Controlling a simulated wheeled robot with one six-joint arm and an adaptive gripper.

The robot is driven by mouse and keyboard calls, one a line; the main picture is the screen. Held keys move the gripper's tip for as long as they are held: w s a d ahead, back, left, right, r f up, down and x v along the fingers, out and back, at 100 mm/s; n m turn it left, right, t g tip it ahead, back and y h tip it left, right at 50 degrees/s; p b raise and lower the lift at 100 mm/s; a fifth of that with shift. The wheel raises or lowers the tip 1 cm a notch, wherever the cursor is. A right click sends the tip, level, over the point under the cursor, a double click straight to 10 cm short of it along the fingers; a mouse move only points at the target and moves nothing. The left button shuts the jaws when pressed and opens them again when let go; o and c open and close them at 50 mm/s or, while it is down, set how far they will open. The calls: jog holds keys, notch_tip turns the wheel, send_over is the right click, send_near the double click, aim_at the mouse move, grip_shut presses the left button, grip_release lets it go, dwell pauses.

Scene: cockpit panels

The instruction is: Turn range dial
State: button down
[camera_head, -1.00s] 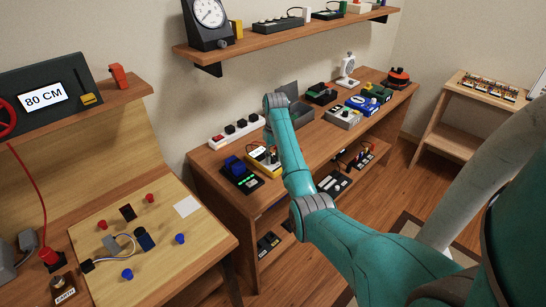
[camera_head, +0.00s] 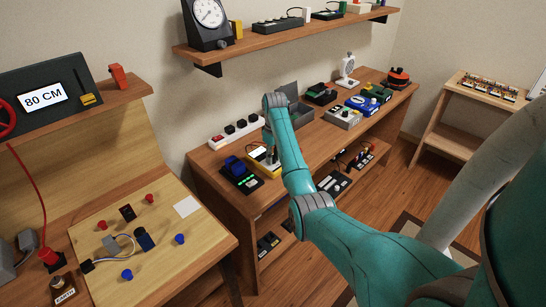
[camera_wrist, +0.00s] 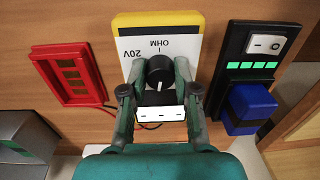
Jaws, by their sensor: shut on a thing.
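The range dial (camera_wrist: 160,72) is a round black knob with a white pointer mark, on the white face of a yellow-edged meter (camera_wrist: 160,22) marked "20V" and "OHM". In the wrist view my gripper (camera_wrist: 156,75) has one finger on each side of the dial, shut on it. In the head view the yellow meter (camera_head: 254,169) lies near the front of the workbench, partly hidden behind my arm and gripper.
A black device with a blue part (camera_wrist: 248,108), a switch and green lights stands right of the meter. A red frame (camera_wrist: 76,74) lies to its left. A power strip (camera_head: 236,132) sits behind, and several devices fill the workbench (camera_head: 205,165) to the right.

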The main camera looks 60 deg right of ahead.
jog(key=c, duration=0.9)
grip_release()
jog(key=shift+o, duration=0.2)
